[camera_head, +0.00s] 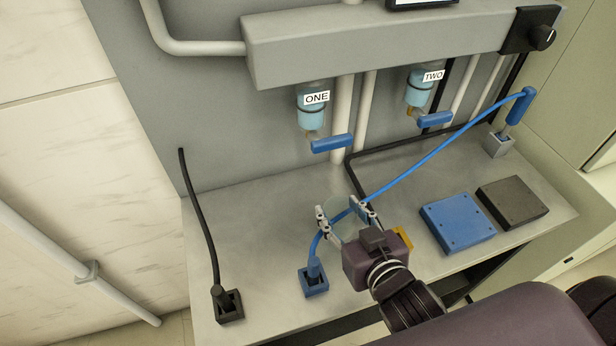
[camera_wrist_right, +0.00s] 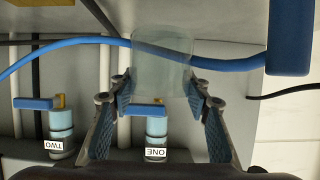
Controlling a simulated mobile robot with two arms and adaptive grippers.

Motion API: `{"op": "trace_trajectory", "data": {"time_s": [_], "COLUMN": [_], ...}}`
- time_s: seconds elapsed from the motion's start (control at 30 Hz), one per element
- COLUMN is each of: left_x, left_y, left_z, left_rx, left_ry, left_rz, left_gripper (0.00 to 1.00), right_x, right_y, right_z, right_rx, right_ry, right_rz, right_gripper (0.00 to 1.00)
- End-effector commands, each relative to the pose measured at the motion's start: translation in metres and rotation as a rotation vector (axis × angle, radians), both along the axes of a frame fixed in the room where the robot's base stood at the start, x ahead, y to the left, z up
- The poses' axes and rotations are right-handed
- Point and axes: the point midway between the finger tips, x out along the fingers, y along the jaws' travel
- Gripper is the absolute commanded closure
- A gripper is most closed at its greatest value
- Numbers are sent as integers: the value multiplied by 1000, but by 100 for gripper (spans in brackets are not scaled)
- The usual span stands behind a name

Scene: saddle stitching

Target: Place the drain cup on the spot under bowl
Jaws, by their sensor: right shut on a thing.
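The drain cup (camera_head: 342,216) is a clear, see-through cup. It also shows between the fingers in the right wrist view (camera_wrist_right: 160,68). My right gripper (camera_head: 345,213) is shut on it, with one finger on each side, over the front part of the bench. I cannot tell how high the cup is above the bench top. Bowl ONE (camera_head: 311,117) and bowl TWO (camera_head: 419,90) hold blue liquid and hang from the grey housing, behind the cup. No marked spot shows clearly under either bowl. My left gripper is not in view.
A blue hose (camera_head: 430,151) passes behind or under the cup. Blue handles (camera_head: 331,144) stick out below the bowls. A blue pad (camera_head: 458,223) and a black pad (camera_head: 513,202) lie at right.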

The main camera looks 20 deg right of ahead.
Motion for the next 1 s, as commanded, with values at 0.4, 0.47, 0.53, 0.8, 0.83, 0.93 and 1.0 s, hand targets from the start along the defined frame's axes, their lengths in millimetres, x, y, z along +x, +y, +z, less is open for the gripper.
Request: {"op": "trace_trajectory", "data": {"time_s": [0.4, 0.47, 0.53, 0.8, 0.83, 0.93, 1.0], "left_x": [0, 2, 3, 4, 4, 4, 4], "left_y": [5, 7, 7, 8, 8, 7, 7], "left_z": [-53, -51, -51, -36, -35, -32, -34], "left_rx": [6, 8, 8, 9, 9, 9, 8], "left_ry": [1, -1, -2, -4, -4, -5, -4], "left_rz": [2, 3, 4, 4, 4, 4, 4], "left_gripper": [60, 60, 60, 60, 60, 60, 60], "right_x": [59, 69, 83, 148, 154, 173, 170], "right_y": [2, 2, 3, 4, 5, 6, 6], "right_z": [-4, 0, 1, 4, 4, 3, -15], "right_rx": [0, -1, -1, -2, -1, 0, -2], "right_ry": [-9, -6, -5, -1, -1, 1, 8], "right_rz": [0, -1, 0, -1, -1, -1, -1], "right_gripper": [84, 84, 84, 84, 84, 84, 84]}}
